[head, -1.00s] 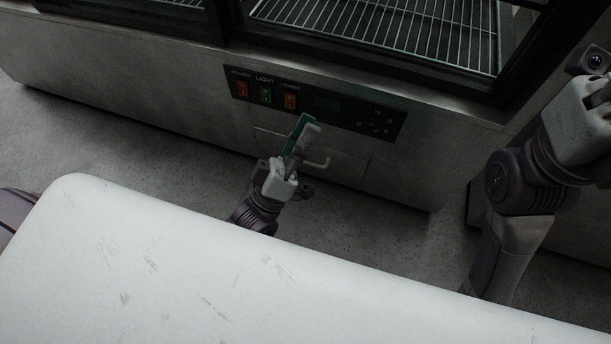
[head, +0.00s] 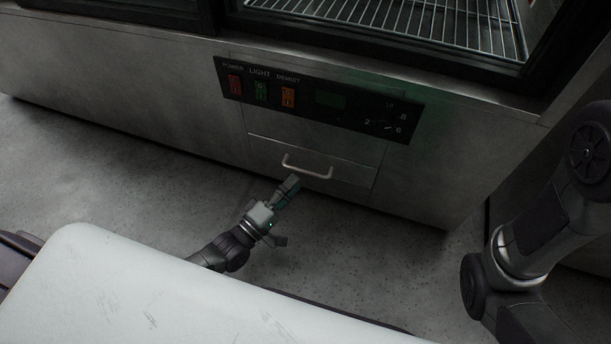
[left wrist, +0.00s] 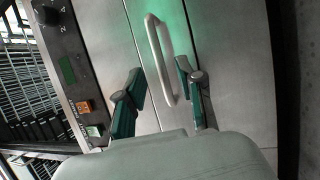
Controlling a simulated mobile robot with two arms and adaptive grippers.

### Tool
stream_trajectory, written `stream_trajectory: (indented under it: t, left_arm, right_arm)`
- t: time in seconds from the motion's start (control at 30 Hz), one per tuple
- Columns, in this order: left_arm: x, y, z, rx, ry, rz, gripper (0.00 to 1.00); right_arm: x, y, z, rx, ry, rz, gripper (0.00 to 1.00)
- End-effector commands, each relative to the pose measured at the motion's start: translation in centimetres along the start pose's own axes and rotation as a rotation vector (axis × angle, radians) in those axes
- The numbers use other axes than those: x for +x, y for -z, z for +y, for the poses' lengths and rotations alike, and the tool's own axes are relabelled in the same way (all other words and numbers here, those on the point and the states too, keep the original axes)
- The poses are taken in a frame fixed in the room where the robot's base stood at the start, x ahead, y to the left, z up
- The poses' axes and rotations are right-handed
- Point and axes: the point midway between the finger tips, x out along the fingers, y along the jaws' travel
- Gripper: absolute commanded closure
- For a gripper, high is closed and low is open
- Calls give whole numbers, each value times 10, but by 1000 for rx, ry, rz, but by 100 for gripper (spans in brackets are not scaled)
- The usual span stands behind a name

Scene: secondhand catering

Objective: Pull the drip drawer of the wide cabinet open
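The drip drawer (head: 350,173) is a flat metal panel low on the wide cabinet's front, below the control panel, and it looks shut. Its pale bar handle (head: 308,170) also shows in the left wrist view (left wrist: 153,38). My left gripper (head: 290,187) is just below and in front of the handle in the head view. In the left wrist view my left gripper (left wrist: 159,72) is open, with its green-padded fingers apart on either side of the handle's lower part. I cannot tell whether they touch it. My right gripper is out of view.
The control panel (head: 318,100) with red, green and orange switches is above the drawer. Wire racks (head: 410,22) show behind the cabinet's glass. The grey floor (head: 120,160) in front is clear. My right arm fills the right edge.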

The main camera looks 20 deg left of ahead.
Motion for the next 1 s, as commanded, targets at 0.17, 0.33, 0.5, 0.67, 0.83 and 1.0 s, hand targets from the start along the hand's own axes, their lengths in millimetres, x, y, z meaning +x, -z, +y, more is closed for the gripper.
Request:
stream_trajectory:
  t: [0.17, 0.33, 0.5, 0.67, 0.83, 1.0]
  left_arm:
    - [32, -1, -3, 0, -4, 0, 63]
    - [48, 0, -2, 0, -1, 1, 63]
    - [53, 0, 0, 0, 0, 0, 63]
    - [53, 0, 0, 1, 0, 0, 63]
    - [52, 0, 0, 1, 0, 0, 86]
    - [52, 0, 0, 1, 0, 0, 100]
  right_arm:
    - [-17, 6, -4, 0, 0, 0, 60]
    - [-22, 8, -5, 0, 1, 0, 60]
    - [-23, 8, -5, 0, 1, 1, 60]
    - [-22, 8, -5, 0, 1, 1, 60]
    - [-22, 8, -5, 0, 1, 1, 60]
    - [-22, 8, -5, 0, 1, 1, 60]
